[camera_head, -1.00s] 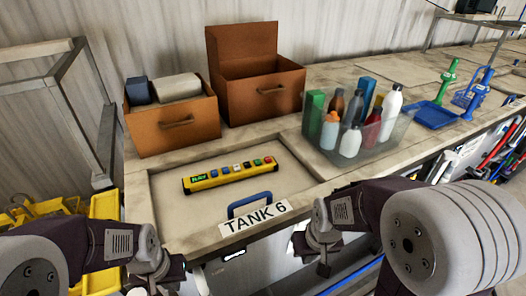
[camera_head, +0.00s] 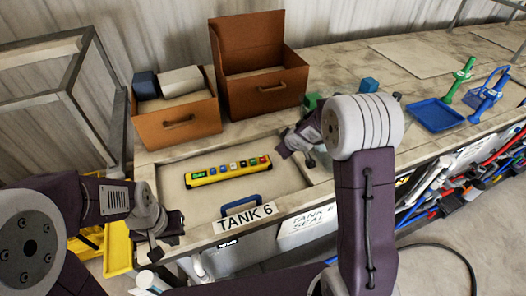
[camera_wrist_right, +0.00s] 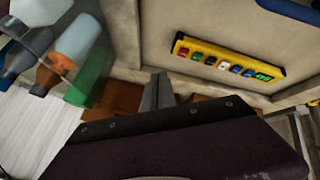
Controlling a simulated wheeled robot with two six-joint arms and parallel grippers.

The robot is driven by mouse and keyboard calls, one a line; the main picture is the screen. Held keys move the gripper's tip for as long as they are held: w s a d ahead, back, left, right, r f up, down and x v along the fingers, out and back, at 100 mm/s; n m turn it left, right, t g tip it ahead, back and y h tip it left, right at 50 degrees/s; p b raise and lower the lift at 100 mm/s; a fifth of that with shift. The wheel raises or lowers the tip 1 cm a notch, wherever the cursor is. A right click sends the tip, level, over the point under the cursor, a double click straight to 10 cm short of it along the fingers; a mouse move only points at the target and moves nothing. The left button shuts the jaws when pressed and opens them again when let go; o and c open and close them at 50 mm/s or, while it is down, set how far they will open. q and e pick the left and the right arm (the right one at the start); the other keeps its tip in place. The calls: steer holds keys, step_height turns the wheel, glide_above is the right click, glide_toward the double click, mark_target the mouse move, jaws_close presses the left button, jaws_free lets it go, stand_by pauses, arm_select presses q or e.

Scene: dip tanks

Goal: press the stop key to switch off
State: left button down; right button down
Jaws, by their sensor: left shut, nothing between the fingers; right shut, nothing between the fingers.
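A yellow control bar (camera_head: 228,171) with a green display and several coloured keys lies on the tank 6 lid (camera_head: 207,200). A red key (camera_head: 264,160) is at its right end; key markings are too small to read. The right wrist view shows the bar (camera_wrist_right: 228,62) upside down, the red key (camera_wrist_right: 183,51) at its left end. My right gripper (camera_head: 293,154) is shut and empty, above and right of the bar, apart from it. Its fingers (camera_wrist_right: 158,92) also show in the right wrist view. My left gripper (camera_head: 158,248) is shut and empty by the counter's front edge, left of the label.
A blue handle (camera_head: 238,206) stands at the lid's front. Two brown boxes (camera_head: 180,123) (camera_head: 263,97) stand behind. Bottles (camera_wrist_right: 75,42) show in the right wrist view, mostly hidden behind my right arm in the head view. A blue tray (camera_head: 437,115) is farther right.

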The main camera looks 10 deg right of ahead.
mark_target(264, 160)
steer(key=w+a+f+n+t+y, duration=0.1)
steer(key=w+a+f+n+y, duration=0.2)
steer(key=w, duration=0.7)
steer(key=a+f+n, duration=0.2)
steer(key=a+n, duration=0.1)
steer(key=shift+f+n+y, duration=0.15)
steer(key=shift+n+y, duration=0.15)
steer(key=shift+n, duration=0.1)
step_height(264, 160, down, 8)
steer(key=b, duration=0.9)
steer(key=shift+f, duration=0.15)
steer(key=shift+w+f, duration=0.1)
steer(key=shift+f, duration=0.15)
steer(key=shift+f, duration=0.4)
